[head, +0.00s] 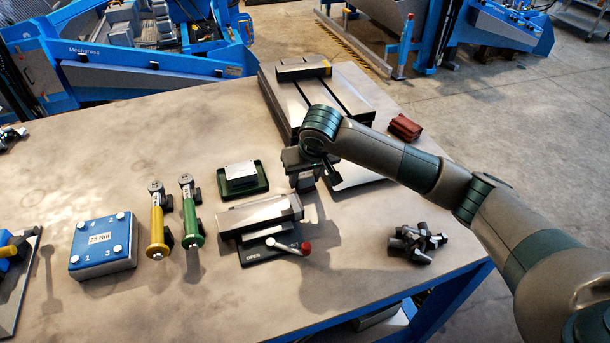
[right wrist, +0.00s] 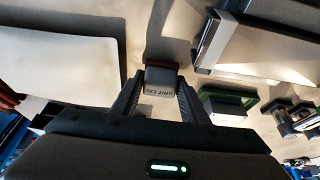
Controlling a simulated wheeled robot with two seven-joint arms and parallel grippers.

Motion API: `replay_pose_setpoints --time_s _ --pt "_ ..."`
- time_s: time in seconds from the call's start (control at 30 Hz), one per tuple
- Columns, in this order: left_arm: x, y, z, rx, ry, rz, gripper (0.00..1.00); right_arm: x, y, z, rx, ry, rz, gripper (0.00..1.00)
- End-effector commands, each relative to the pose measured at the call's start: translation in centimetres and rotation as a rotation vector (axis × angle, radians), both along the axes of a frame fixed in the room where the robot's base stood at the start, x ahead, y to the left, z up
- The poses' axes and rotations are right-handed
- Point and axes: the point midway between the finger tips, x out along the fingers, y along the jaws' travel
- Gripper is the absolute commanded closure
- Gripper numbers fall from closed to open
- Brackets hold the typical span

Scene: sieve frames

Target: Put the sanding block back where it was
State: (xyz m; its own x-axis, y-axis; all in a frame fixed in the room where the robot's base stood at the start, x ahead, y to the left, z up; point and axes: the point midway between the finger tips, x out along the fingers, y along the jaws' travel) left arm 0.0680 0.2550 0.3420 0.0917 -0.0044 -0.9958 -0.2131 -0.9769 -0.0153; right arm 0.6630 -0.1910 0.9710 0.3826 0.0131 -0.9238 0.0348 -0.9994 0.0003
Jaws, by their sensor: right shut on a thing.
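The sanding block (right wrist: 160,80) is a small grey block with a dark reddish-brown edge and "GRIT 120" lettering. In the right wrist view it sits between the fingertips of my right gripper (right wrist: 160,92), which is shut on it. In the head view my right gripper (head: 303,178) is over the workbench (head: 180,110), between the green tray (head: 266,186) and the pale sheet (head: 352,176). The block is mostly hidden by the gripper there. I cannot tell whether it touches the surface below. My left gripper is not in view.
A slotted metal plate (head: 352,88) lies behind the gripper, with reddish-brown pads (head: 404,127) to its right. A vise-like fixture (head: 258,214) with a red-knobbed lever (head: 305,248) is in front. Dark metal parts (head: 415,243) lie front right.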

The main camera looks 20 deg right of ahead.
Motion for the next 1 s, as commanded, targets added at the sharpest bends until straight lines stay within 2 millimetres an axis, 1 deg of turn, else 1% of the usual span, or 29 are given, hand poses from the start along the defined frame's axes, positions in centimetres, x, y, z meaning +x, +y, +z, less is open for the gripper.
replay_pose_setpoints --time_s 0.03,0.1,0.37,0.57,0.6,0.67,1.0 --pt "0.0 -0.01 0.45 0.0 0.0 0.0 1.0 -0.02 0.02 -0.19 0.001 0.001 -0.001 0.81" --pt "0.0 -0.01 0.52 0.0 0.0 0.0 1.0 -0.01 -0.02 -0.61 0.0 0.0 -0.001 0.81" --pt "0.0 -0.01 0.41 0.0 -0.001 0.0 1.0 0.03 -0.03 -0.78 0.0 -0.002 -0.001 0.81" --pt "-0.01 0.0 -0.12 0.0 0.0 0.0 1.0 0.03 -0.04 -1.17 -0.001 -0.002 0.0 0.81" --pt "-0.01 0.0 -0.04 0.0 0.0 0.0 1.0 0.01 -0.03 -1.1 -0.001 -0.001 0.0 0.55" --pt "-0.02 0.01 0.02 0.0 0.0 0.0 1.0 0.01 -0.03 -1.06 -0.001 -0.001 0.0 0.41" --pt "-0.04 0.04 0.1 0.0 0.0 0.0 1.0 0.01 -0.03 -0.98 0.0 -0.001 0.0 0.41"
